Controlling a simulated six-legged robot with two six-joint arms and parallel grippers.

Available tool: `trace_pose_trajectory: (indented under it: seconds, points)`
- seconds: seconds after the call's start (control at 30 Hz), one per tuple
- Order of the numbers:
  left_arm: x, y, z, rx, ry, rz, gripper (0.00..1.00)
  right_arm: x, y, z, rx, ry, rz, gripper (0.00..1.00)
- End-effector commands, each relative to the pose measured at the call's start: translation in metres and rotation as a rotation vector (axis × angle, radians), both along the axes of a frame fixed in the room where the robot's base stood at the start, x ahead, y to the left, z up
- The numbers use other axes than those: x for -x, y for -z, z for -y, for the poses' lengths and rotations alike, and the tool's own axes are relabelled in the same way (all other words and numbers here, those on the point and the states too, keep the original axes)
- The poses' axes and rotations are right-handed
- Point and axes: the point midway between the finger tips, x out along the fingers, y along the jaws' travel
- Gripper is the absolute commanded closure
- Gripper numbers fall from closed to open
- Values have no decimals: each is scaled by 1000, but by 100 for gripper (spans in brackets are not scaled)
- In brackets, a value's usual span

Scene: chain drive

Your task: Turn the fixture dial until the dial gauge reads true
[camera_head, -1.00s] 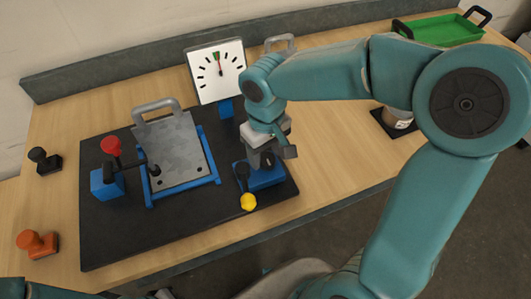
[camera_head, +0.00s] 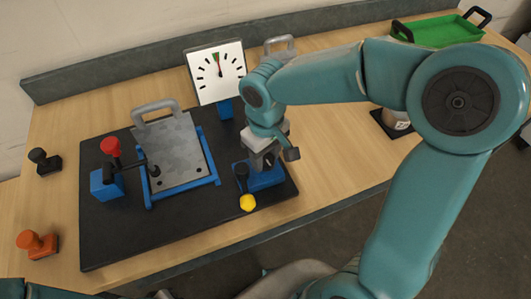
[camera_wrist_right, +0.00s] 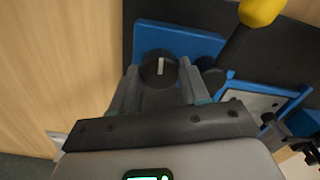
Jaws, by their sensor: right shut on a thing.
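The dial gauge (camera_head: 232,88) stands upright at the back of the black board, with a white face and a green mark near the top. Its thin needle points almost straight up, at or very close to the green mark. The fixture dial (camera_wrist_right: 158,68) is a round black knob with a white line, on a blue block (camera_wrist_right: 205,45). In the head view the block (camera_head: 268,180) sits at the board's right end. My right gripper (camera_head: 265,160) reaches down over it; in the wrist view its fingers (camera_wrist_right: 158,82) flank the knob, shut on it. My left gripper is out of view.
A grey plate (camera_head: 177,150) with a handle lies in a blue frame, beside a red-knobbed clamp (camera_head: 110,147). A yellow knob (camera_head: 248,203) is close in front of the block. Black (camera_head: 40,157) and orange (camera_head: 35,243) stamp-like pieces stand left; a green tray (camera_head: 438,30) stands back right.

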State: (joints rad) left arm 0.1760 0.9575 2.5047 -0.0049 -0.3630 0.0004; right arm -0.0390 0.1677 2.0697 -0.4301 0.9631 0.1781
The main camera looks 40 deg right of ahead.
Motion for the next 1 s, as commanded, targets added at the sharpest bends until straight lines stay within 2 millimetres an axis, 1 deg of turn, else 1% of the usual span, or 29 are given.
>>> trace_pose_trajectory:
  seconds: [0.6, 0.8, 1.0]
  points:
    - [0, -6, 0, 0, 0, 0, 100, 1, -2, 1, 1, -467, -3, 85]
    - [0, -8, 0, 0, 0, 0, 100, 1, -1, 1, 1, -569, -2, 85]
    - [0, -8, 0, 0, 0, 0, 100, 0, -1, 1, 2, -623, -1, 85]
